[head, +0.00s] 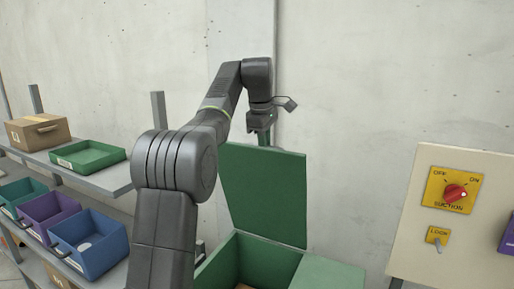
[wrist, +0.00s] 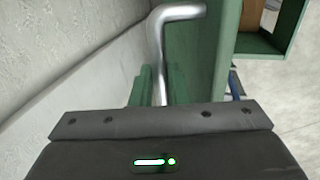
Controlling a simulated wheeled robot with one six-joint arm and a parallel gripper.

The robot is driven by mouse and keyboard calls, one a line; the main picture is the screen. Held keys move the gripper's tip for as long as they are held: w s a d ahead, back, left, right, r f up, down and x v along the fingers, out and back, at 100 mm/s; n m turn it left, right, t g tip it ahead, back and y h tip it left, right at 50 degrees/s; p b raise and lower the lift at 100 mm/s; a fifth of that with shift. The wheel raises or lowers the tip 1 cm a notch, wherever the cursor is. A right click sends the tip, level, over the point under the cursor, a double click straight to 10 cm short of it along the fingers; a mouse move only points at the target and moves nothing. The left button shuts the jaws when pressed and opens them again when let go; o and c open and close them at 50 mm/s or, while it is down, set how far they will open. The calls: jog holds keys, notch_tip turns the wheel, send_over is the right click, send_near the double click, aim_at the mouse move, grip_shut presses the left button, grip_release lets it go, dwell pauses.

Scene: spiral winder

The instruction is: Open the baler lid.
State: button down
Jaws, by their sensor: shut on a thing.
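The green baler lid (head: 265,192) stands raised, near upright, at the back of the green baler box (head: 245,258). The box is open at its top. My gripper (head: 263,136) is at the top edge of the lid, with my arm reaching over from the left. The lower end of the handle is hidden behind the gripper body.
A pale wall (head: 360,70) is close behind the lid. At right is a control panel (head: 410,235) with a red suction knob (head: 455,193) and a LOCK switch (head: 437,236). At left, a shelf (head: 115,178) holds a cardboard box (head: 38,132) and a green tray (head: 88,157); coloured bins stand below.

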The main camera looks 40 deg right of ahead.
jog(key=shift+w+d+f, duration=0.25)
jog(key=shift+d+f, duration=0.2)
jog(key=shift+d, duration=0.05)
jog(key=c, duration=1.5)
grip_release()
jog(key=shift+d+f, duration=0.1)
jog(key=shift+d, duration=0.05)
jog(key=shift+o, duration=0.5)
jog(key=shift+w+d, duration=0.2)
jog(key=shift+d, duration=0.05)
jog(key=shift+s+a+r, duration=0.1)
jog(key=shift+a+r, duration=0.1)
jog(key=shift+r, duration=0.05)
jog(key=shift+a, duration=0.1)
